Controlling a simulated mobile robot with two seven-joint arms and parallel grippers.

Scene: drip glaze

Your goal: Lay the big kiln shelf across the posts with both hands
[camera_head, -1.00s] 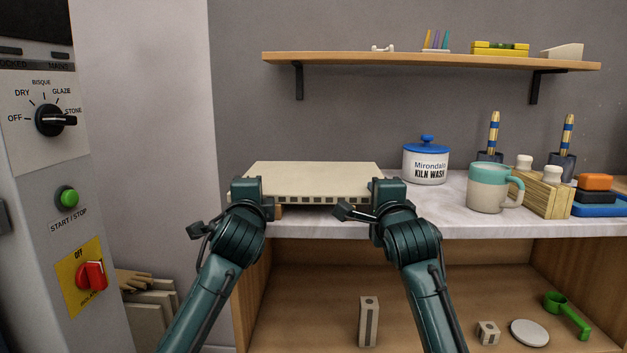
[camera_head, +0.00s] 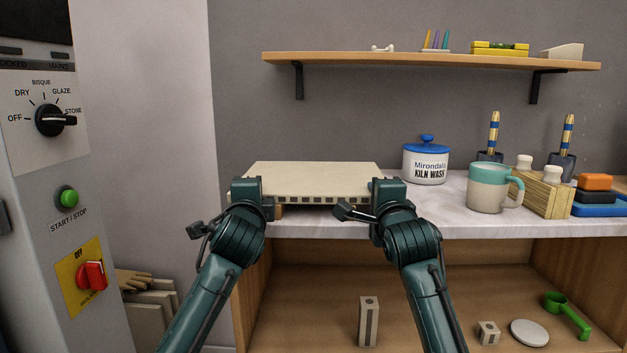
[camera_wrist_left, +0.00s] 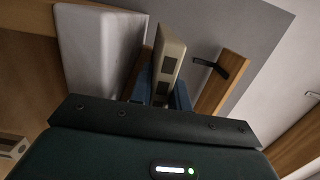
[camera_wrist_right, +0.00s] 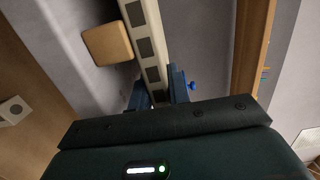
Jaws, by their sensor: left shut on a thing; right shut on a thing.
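The big kiln shelf (camera_head: 312,180) is a cream slab with a row of dark square marks along its front edge. It is level at the left end of the grey counter, with shadow under it. My left gripper (camera_head: 248,190) is shut on its front edge near the left end, and my right gripper (camera_head: 387,190) near the right end. The shelf edge also shows between the fingers in the left wrist view (camera_wrist_left: 170,60) and the right wrist view (camera_wrist_right: 148,40). A tan block (camera_wrist_right: 108,43) is beside the shelf edge there. I cannot tell if posts stand beneath.
A kiln wash jar (camera_head: 426,163), a mug (camera_head: 490,188) and a wooden box (camera_head: 545,195) stand right of the shelf. A slotted upright block (camera_head: 368,320) stands in the compartment below. The kiln control panel (camera_head: 45,130) is at left; a wall shelf (camera_head: 430,61) hangs above.

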